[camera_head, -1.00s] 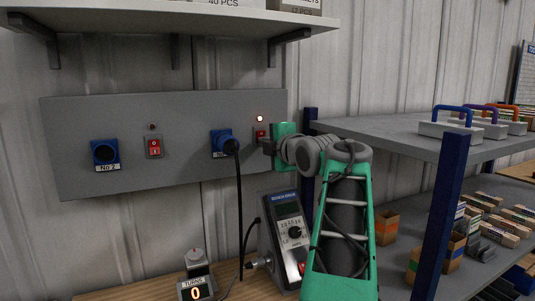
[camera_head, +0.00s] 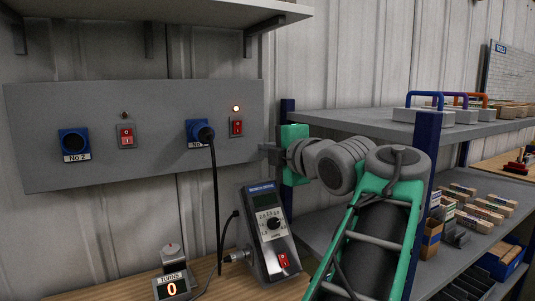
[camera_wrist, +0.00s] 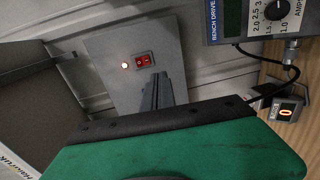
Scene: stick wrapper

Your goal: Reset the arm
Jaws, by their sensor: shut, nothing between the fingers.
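My gripper (camera_head: 270,153) is shut and empty, in front of the wall panel's right edge, to the right of and below the right red switch (camera_head: 236,127). A gap shows between them. In the wrist view my closed fingers (camera_wrist: 157,92) point toward the grey panel, with the red switch (camera_wrist: 144,60) beyond their tips. The lamp above that switch (camera_head: 236,108) glows. My arm's green links fill the lower right of the head view, and my green gripper body covers the lower part of the wrist view.
A black plug sits in the No 1 side's blue socket (camera_head: 199,129). The No 2 socket (camera_head: 74,143) is empty. The bench drive (camera_head: 268,230) and turns counter (camera_head: 171,288), reading 0, stand on the wooden bench. A shelf rack with blue posts (camera_head: 424,180) stands close at right.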

